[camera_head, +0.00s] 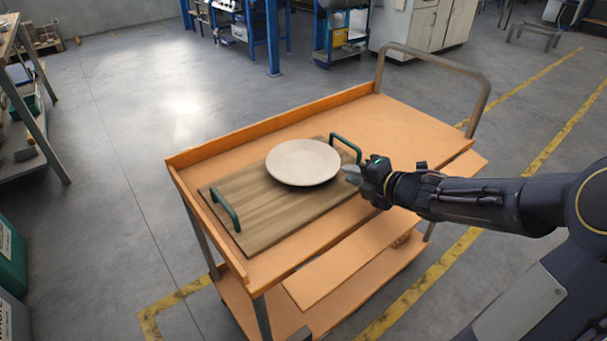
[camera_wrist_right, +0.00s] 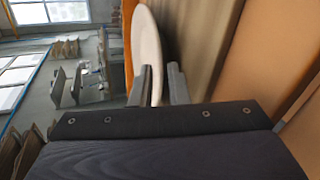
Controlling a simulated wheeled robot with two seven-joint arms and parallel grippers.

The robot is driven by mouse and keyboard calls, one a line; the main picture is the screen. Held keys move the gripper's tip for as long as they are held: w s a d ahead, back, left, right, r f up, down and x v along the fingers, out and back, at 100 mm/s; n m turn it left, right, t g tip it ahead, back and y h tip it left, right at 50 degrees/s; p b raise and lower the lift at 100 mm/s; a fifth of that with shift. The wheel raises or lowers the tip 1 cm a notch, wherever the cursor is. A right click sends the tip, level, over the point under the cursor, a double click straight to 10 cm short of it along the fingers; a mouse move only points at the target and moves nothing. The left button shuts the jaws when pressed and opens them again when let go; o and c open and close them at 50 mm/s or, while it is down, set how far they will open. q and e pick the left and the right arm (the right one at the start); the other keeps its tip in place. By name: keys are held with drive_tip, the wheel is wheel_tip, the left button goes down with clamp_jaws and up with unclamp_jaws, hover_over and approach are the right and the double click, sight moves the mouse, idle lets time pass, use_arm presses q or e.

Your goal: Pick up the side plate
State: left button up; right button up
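The side plate (camera_head: 303,160) is a plain, pale, round plate. It lies flat on a wooden tray (camera_head: 262,223) with green handles. My right gripper (camera_head: 353,174) reaches in from the right, at the plate's right-hand rim. In the right wrist view, the plate (camera_wrist_right: 147,45) shows edge-on, with its near rim at the two grey fingers (camera_wrist_right: 163,85). The fingers stand apart, and the rim seems to reach into the gap between them. The left finger hides part of the rim, so contact is unclear. My left gripper is out of view.
The tray rests on an orange cart (camera_head: 400,118) with a raised rim and a metal push handle (camera_head: 480,92). One green tray handle (camera_head: 346,147) stands close behind my right gripper. The cart top beyond the tray is clear. Shelving (camera_head: 30,100) stands at left.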

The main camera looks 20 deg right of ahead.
sight(334, 169)
drive_tip(key=b+x, duration=0.2)
drive_tip(key=x, duration=0.4)
drive_tip(key=shift+s+f, duration=0.1)
drive_tip(key=shift+f, duration=0.05)
drive_tip(key=shift+w+a, duration=0.15)
drive_tip(key=shift+w, duration=0.25)
clamp_jaws()
